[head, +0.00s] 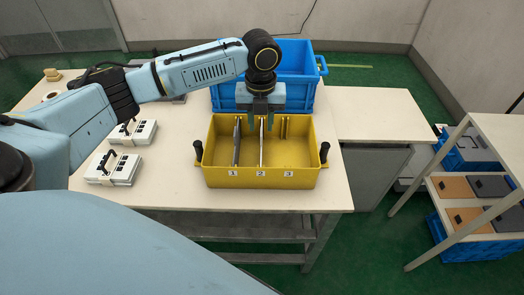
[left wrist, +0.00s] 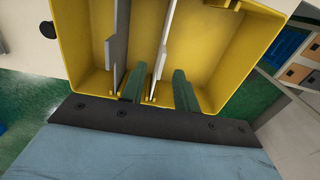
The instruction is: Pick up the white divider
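The white divider (head: 262,150) stands upright in the yellow bin (head: 215,176), in line with the label 2. It also shows in the left wrist view (left wrist: 161,62). A grey divider (head: 237,145) stands to its left, near the label 1; it too shows in the left wrist view (left wrist: 117,45). My left gripper (head: 261,126) is over the bin, pointing down. In the left wrist view its two green fingers (left wrist: 158,80) are apart, with the white divider's line between them and no visible grip on it. My right gripper is out of view.
A blue crate (head: 297,62) stands right behind the bin. The bin has black handles at both ends. White keypad-like devices (head: 112,168) lie on the table to the left. The table (head: 375,115) is clear on the right. A shelf rack (head: 452,190) stands farther right.

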